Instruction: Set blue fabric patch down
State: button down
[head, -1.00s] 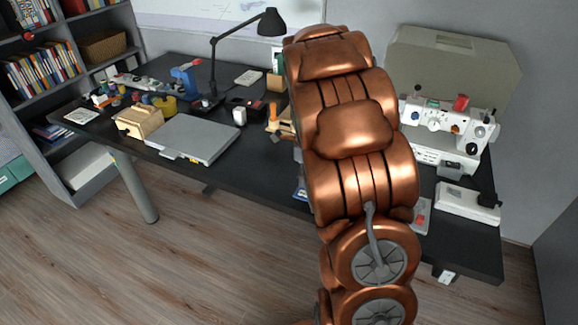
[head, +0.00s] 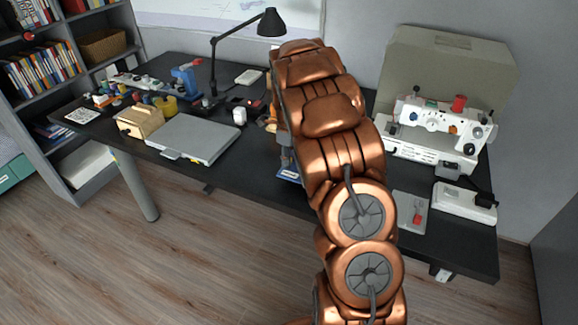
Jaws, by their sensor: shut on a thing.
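The blue fabric patch (head: 288,174) shows as a small blue piece with a pale edge by the desk's front edge, left of my copper arm. My gripper (head: 288,160) is mostly hidden behind my arm; only a grey part of it shows just above the patch. It is shut on the patch. I cannot tell whether the patch touches the black desk (head: 245,178) or hangs a little above it.
A closed grey laptop-like slab (head: 193,138) and a wooden box (head: 139,121) lie to the left. A black lamp (head: 213,70) stands behind. A white sewing machine (head: 437,130), a small tray (head: 410,208) and a white pedal-like device (head: 464,203) are right. Bare desk lies left of the patch.

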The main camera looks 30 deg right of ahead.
jog(key=shift+s+f+p, duration=0.1)
jog(key=shift+f+p, duration=0.2)
jog(key=shift+f, duration=1.45)
jog(key=shift+f, duration=0.1)
jog(key=c, duration=0.9)
grip_release()
jog(key=shift+c, duration=0.2)
